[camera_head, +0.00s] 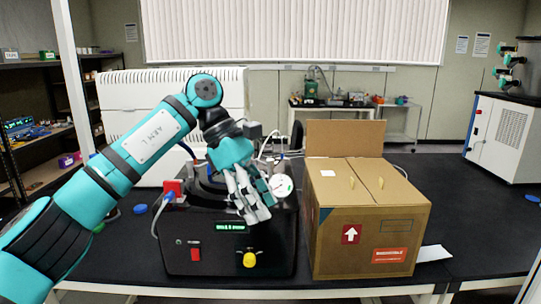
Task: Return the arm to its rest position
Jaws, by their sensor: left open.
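My left arm (150,138), teal and black, comes in from the left and bends at an elbow high in the picture. Its forearm drops to my left gripper (252,205). The gripper is open and points down in front of the upper part of the black freeze dryer (275,258). I see nothing held between its fingers. Whether it touches the machine cannot be told from this view. The machine has a green display (231,227), a red switch (195,253) and a yellow knob (250,259). The gripper and forearm hide part of its top. My right gripper is not in view.
A cardboard box (370,225) with one raised flap stands close right of the machine on the black bench (475,225). A white ribbed panel (125,98) stands behind the arm. Shelves (45,140) line the left. The bench right of the box is mostly clear.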

